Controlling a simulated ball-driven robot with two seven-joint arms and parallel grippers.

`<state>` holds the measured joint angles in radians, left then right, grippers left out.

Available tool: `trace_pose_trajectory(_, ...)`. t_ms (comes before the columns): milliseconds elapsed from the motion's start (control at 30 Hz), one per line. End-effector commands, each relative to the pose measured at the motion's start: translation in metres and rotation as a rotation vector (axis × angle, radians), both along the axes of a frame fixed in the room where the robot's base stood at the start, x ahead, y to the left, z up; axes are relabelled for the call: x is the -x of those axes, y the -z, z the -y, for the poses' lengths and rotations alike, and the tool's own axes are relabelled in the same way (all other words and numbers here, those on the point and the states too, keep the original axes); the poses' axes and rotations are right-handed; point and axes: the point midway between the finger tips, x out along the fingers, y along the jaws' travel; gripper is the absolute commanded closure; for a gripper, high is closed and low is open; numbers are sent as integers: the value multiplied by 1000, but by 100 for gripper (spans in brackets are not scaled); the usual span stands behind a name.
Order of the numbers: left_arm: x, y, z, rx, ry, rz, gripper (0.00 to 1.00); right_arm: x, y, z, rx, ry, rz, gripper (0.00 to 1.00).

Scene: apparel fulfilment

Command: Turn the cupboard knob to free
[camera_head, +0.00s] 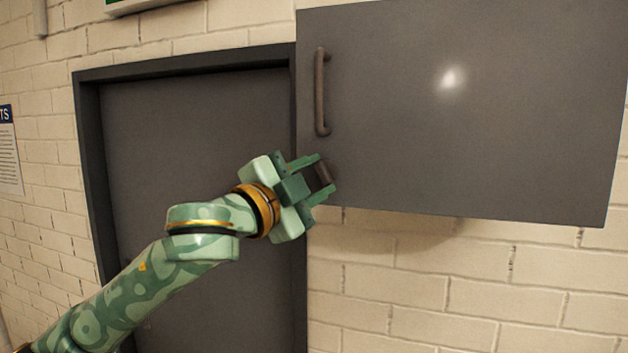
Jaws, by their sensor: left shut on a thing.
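A grey wall cupboard (460,120) fills the upper right of the head view, its front face closed. A vertical brown bar handle (321,92) sits near its left edge. The brown cupboard knob (323,174) is below the handle, near the lower left corner of the cupboard. My left gripper (324,175) comes in from the lower left and is shut on the knob, one finger above it and one below. The fingers partly hide the knob, and I cannot tell its turn angle. My right gripper is not in view.
A dark grey door (200,130) in a dark frame stands left of the cupboard, behind my left arm. A pale brick wall (450,285) lies below the cupboard, with clear room there. A notice (9,150) hangs at the far left.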

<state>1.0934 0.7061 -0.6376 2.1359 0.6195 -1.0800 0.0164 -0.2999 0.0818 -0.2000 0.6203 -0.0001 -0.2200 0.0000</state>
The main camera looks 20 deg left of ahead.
Motion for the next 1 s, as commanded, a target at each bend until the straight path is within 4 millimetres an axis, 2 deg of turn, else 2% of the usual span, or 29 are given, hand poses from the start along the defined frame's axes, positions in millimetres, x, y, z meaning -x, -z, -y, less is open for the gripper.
trace_pose_trajectory(200,0,-3,-1,-195,-1,8,85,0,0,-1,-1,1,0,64)
trace_pose_trajectory(500,0,-4,-1,-399,0,15,85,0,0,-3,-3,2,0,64)
trace_pose_trajectory(1000,0,-4,-1,-516,1,16,85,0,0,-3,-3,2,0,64)
